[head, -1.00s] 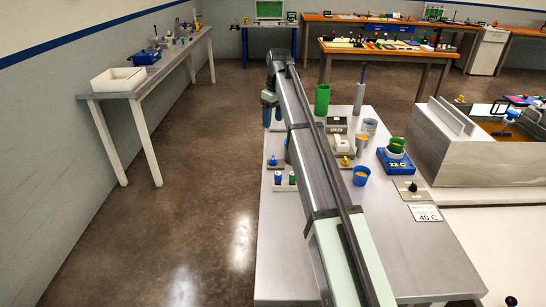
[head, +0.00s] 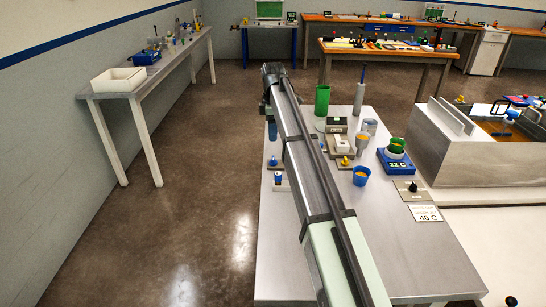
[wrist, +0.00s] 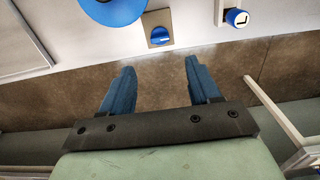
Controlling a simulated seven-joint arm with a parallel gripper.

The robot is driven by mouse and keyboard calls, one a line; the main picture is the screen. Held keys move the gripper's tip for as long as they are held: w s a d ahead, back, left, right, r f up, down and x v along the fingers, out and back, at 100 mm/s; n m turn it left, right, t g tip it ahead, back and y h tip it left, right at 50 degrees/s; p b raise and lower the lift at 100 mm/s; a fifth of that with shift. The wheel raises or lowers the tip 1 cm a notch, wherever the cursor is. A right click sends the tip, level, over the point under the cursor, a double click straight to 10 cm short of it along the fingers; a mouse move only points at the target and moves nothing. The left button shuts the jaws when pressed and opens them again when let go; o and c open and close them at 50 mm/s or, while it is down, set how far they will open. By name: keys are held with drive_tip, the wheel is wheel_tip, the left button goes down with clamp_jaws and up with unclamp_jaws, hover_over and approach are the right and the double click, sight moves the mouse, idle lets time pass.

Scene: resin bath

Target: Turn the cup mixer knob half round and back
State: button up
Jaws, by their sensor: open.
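In the wrist view, a blue knob (wrist: 159,36) with a pale pointer bar sits on a beige plate near the table edge. It also shows as a small blue knob in the head view (head: 273,161), left of my arm. My gripper (wrist: 160,65) is open and empty. Its two blue fingers straddle the knob's line, but the knob lies beyond the fingertips, apart from them. In the head view only part of a blue finger (head: 271,132) shows beside the arm. A big blue disc (wrist: 108,8), perhaps part of the mixer, is cut off above the knob.
A blue-capped white piece (wrist: 236,18) stands right of the knob. A blue cup (head: 361,176) and a green cylinder (head: 321,100) stand on the metal table (head: 400,255). Brown floor (wrist: 75,88) is below the fingers. My arm hides the table's middle.

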sight(273, 158)
wheel_tip(273, 158, down, 12)
drive_tip(key=shift+r, duration=0.1)
idle(0.4)
drive_tip(key=c, duration=1)
